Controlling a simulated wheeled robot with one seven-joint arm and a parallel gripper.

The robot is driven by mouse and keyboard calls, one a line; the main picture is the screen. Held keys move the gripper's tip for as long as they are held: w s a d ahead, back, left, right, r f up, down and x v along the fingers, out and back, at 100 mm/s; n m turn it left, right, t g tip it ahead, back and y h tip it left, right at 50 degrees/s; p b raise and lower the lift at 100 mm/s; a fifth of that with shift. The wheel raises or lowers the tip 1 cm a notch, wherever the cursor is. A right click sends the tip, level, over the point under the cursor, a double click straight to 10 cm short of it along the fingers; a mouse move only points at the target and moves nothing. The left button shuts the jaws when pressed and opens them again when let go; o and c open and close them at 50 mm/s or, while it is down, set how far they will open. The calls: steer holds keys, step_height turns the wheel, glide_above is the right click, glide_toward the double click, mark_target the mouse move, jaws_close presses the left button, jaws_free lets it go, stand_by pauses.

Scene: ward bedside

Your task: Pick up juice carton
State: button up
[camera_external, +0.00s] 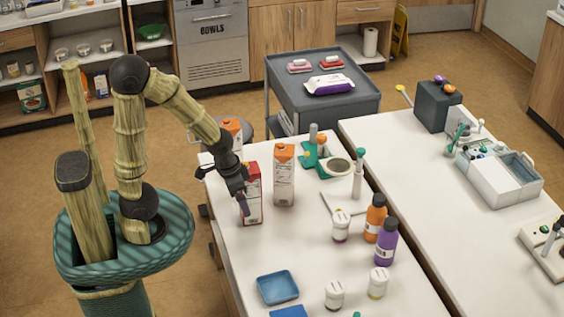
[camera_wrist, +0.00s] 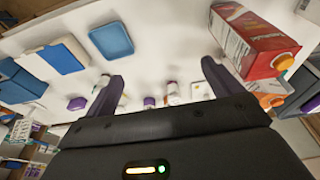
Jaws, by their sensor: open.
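A red and white carton (camera_external: 252,197) stands upright near the left edge of the white table; it also shows at the upper right of the wrist view (camera_wrist: 252,42), with an orange cap. A pale carton with an orange top (camera_external: 284,178) stands just right of it, and another orange-topped carton (camera_external: 232,128) is partly hidden behind my arm. I cannot tell which carton is the juice. My gripper (camera_external: 222,192) is open beside the red carton, partly in front of it. In the wrist view, the carton lies outside the right finger, and the space between the fingers (camera_wrist: 161,70) holds no carton.
An orange bottle (camera_external: 375,218), a purple bottle (camera_external: 387,242) and small white jars (camera_external: 335,295) stand on the table's right and front. A blue tray (camera_external: 277,288) lies near the front. A grey cart (camera_external: 285,88) stands behind. The table's front-left middle is clear.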

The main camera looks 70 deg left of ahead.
steer(key=w+v, duration=0.1)
steer(key=v, duration=0.4)
steer(key=w+a+n+t+y+b, duration=0.1)
steer(key=w+a+t, duration=0.1)
steer(key=w+a, duration=0.4)
steer(key=w+a+n+t+y+b, duration=0.1)
steer(key=w+a+t+y, duration=0.15)
steer(key=a, duration=0.55)
steer(key=w+a+r+t+y+b, duration=0.1)
steer(key=a+t, duration=0.1)
steer(key=a, duration=0.8)
steer(key=w+a+r+t+y+b, duration=0.1)
steer(key=w+a+t, duration=0.15)
steer(key=a, duration=0.75)
steer(key=s+a+m+t+h+b, duration=0.15)
steer(key=s+a+t, duration=0.25)
steer(key=s+a, duration=0.4)
steer(key=s+a+f+t+h+b, duration=0.2)
steer(key=s+h, duration=0.2)
steer(key=s, duration=0.9)
step_height(320, 180, down, 11)
steer(key=shift+d+f+p, duration=0.2)
steer(key=shift+d+p, duration=0.1)
steer(key=shift+d, duration=0.05)
